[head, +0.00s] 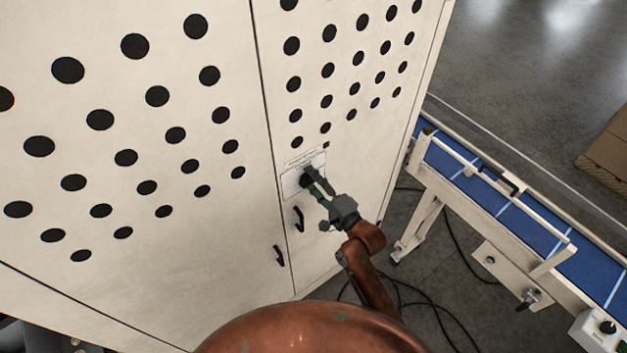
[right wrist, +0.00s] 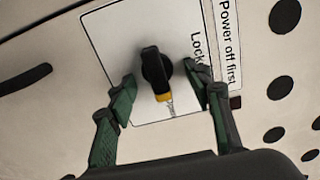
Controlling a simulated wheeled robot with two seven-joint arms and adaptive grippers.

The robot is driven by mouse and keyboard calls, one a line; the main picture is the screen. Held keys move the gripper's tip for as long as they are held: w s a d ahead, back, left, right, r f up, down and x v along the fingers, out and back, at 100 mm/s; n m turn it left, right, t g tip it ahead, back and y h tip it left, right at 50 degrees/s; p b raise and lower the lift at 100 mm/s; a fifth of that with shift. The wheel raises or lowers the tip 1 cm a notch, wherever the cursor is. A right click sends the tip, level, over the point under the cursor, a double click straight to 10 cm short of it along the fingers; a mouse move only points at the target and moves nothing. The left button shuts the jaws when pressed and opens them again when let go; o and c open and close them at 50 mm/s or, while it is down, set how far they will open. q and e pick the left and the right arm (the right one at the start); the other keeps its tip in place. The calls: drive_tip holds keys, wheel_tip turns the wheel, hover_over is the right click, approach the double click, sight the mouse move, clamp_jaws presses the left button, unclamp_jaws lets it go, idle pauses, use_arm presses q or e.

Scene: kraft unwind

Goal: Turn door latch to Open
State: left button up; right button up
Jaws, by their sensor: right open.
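The door latch is a black knob (right wrist: 154,66) with a yellow tip, on a white plate (right wrist: 110,45) on the perforated cabinet door. The yellow tip points down in the right wrist view, toward small lettering that I cannot read for certain. Lettering starting "Lock" stands to the right of the knob, partly hidden by a finger. My right gripper (right wrist: 160,80) is open, its green-padded fingers on either side of the knob with gaps visible. In the head view my right gripper (head: 318,187) reaches the plate (head: 291,182) and covers much of it. My left gripper is out of view.
Black door handles (head: 299,218) (head: 279,256) sit below the plate. A "Power off first" label (right wrist: 230,40) is beside it. A blue conveyor (head: 520,220) stands right of the cabinet, with cables (head: 445,312) on the floor between.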

sight(313, 182)
drive_tip(key=o, duration=0.4)
drive_tip(key=shift+o, duration=0.2)
drive_tip(key=shift+s+d, duration=0.1)
drive_tip(key=shift+s, duration=0.05)
drive_tip(key=shift+v, duration=2.85)
